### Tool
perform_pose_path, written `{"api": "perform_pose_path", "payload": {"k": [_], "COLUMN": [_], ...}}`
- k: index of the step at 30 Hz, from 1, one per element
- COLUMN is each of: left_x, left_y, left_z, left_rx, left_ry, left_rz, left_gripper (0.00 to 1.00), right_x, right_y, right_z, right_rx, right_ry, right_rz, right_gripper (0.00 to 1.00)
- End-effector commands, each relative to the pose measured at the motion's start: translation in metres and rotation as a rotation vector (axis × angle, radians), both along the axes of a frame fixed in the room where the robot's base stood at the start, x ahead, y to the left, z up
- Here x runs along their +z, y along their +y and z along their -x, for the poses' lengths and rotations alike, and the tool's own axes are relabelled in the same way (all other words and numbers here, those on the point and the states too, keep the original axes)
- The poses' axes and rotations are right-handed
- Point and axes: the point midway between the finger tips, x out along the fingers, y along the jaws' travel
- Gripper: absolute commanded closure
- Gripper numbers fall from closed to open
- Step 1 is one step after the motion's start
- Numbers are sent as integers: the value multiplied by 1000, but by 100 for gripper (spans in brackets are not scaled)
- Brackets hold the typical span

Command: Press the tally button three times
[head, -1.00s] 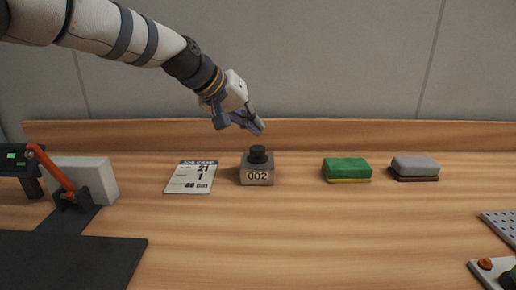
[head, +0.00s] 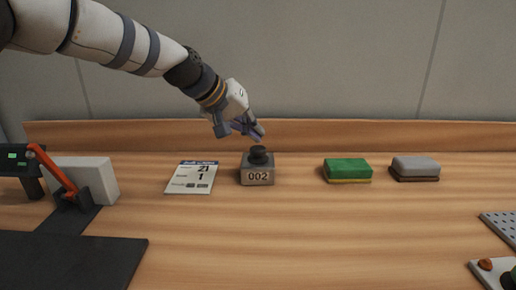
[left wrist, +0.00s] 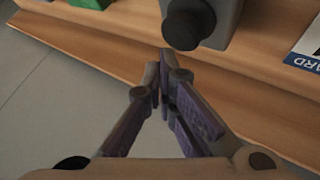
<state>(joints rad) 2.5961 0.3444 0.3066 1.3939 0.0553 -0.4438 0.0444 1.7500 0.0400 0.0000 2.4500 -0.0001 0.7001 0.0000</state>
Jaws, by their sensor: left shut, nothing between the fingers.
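The tally counter (head: 257,176) is a small grey box on the wooden bench, with a black round button (head: 259,155) on top. Its display reads 002. My left gripper (head: 259,138) is shut and empty, with its fingertips just above and slightly behind the button. A small gap seems to show between fingertips and button. In the left wrist view the closed fingers (left wrist: 161,62) point toward the counter (left wrist: 226,18), and the black button (left wrist: 186,27) lies just beyond the tips. My right gripper is not in view.
A job card (head: 191,178) lies left of the counter. A green sponge (head: 347,168) and a grey block (head: 414,167) stand to the right. A device with an orange lever (head: 52,170) and a dark mat (head: 70,262) are at left. The bench front middle is clear.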

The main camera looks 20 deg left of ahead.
Motion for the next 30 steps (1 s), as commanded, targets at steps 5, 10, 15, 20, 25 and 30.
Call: {"api": "perform_pose_path", "payload": {"k": [5,10,15,20,25,30], "left_x": [0,0,0,-1,-7,-9], "left_y": [0,0,0,0,0,0], "left_z": [0,0,0,0,0,0], "left_rx": [0,0,0,0,0,0], "left_ry": [0,0,0,0,-1,0], "left_rz": [0,0,0,0,1,0], "left_gripper": [100,100,100,100,100,100], "right_x": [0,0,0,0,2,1], "right_y": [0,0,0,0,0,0], "right_z": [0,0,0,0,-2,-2], "right_rx": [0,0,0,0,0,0], "right_ry": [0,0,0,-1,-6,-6], "right_rz": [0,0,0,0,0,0], "right_gripper": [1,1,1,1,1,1]}}
